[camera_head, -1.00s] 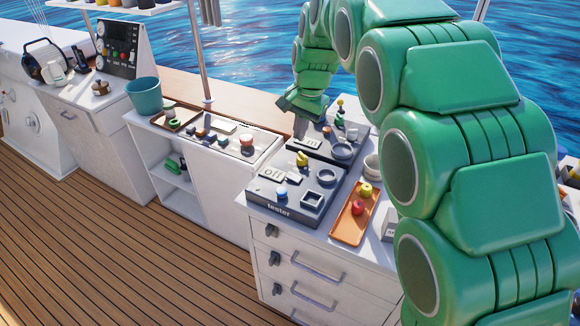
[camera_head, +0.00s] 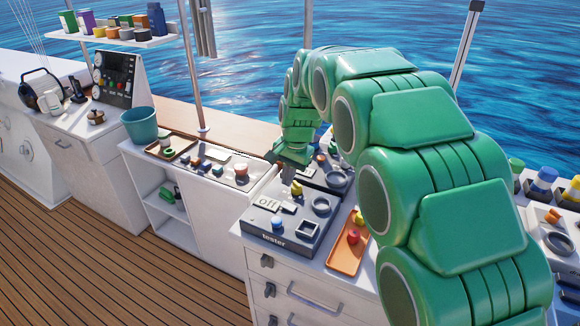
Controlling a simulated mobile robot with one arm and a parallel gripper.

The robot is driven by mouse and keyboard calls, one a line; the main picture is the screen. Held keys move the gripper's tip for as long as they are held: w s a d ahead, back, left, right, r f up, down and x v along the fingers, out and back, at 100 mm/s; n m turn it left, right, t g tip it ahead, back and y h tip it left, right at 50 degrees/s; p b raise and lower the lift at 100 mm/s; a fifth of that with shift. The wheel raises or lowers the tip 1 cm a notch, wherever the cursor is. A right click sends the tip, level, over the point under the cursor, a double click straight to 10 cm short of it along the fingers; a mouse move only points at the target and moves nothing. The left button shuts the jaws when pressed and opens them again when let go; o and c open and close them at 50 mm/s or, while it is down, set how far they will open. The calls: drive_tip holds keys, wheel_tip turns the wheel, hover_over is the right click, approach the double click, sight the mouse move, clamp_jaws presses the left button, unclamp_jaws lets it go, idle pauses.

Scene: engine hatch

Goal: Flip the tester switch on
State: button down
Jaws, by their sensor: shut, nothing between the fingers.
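The dark grey tester box (camera_head: 262,228) sits on the white drawer cabinet, its name on the front edge. A white label reading "off" (camera_head: 267,201) lies on its top, with a small dark switch (camera_head: 288,208) just right of it. The top also bears a yellow part (camera_head: 297,188), a blue round part (camera_head: 277,221), a grey ring and a square frame. My gripper (camera_head: 287,176) points down at the tester's far edge, close behind the yellow part. It is shut and empty. Its tips are small here, and I cannot tell whether they touch anything.
An orange tray (camera_head: 345,262) with a red and a yellow part lies right of the tester. A second dark panel (camera_head: 325,192) stands behind it, partly covered by my arm. A teal bucket (camera_head: 140,125) and brown tray stand left. Wooden deck in front is clear.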

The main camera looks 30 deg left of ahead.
sight(285, 204)
drive_tip(key=f, duration=0.2)
drive_tip(key=a+f, duration=0.1)
drive_tip(key=f, duration=0.4)
drive_tip(key=shift+a+f, duration=0.15)
drive_tip(key=shift+f, duration=0.25)
drive_tip(key=shift+f, duration=0.1)
drive_tip(key=shift+w+a+f+h, duration=0.1)
drive_tip(key=shift+f+h, duration=0.05)
drive_tip(key=shift+h, duration=0.15)
drive_tip(key=shift+d, duration=0.2)
drive_tip(key=shift+d+r, duration=0.25)
drive_tip(key=shift+d, duration=0.35)
drive_tip(key=shift+r, duration=0.1)
wheel_tip(285, 204, up, 14)
drive_tip(key=a, duration=0.2)
idle(0.4)
idle(0.5)
